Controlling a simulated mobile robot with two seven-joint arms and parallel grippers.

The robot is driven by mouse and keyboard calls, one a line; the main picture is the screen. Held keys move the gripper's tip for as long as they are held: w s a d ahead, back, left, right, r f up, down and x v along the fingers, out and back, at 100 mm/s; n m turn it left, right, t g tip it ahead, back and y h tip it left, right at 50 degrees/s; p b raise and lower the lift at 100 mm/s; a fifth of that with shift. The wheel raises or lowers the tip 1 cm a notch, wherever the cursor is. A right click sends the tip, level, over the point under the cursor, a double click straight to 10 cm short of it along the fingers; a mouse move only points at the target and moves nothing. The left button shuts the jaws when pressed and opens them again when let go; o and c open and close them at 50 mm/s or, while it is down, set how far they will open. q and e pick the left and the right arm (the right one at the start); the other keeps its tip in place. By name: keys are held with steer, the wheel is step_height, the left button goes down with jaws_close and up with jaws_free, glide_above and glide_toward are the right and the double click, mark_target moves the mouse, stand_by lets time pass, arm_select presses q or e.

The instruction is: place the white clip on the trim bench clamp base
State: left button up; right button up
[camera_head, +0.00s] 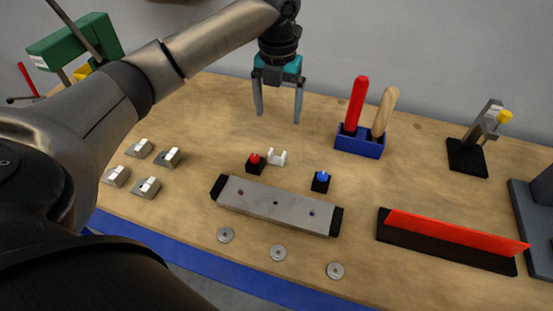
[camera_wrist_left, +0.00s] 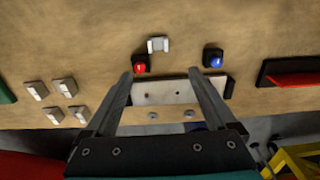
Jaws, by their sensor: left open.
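The white clip (camera_head: 277,156) is a small U-shaped piece on the wooden bench, just right of a red-topped black block. It also shows in the left wrist view (camera_wrist_left: 158,45). A long grey metal bar with black ends (camera_head: 260,199) lies in front of it; it also shows in the left wrist view (camera_wrist_left: 162,92). A black base with an upright clamp (camera_head: 467,157) stands at the back right. I cannot tell which is the clamp base. My left gripper (camera_head: 278,118) is open and empty, above the bench and apart from the clip, fingers pointing down.
The red-topped block (camera_head: 255,167) and a blue-topped block (camera_head: 320,182) flank the clip. A blue holder (camera_head: 360,146) with two handles stands behind. Several grey blocks (camera_head: 145,187) lie left, washers (camera_head: 278,253) in front, and a red strip (camera_head: 450,232) on a black base right.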

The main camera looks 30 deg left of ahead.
arm_select(q)
steer(key=b, duration=0.2)
glide_above(277, 160)
steer(key=f, duration=0.9)
steer(key=shift+s+d+f, duration=0.15)
steer(key=shift+d+f, duration=0.05)
steer(key=shift+f, duration=0.15)
steer(key=shift+w+a+f+b, duration=0.1)
steer(key=shift+a+f+b, duration=0.05)
steer(key=shift+f, duration=1.25)
steer(key=shift+w+a+f+b, duration=0.1)
steer(key=shift+f+b, duration=0.05)
steer(key=shift+f, duration=1.2)
jaws_close()
steer(key=shift+r, duration=0.1)
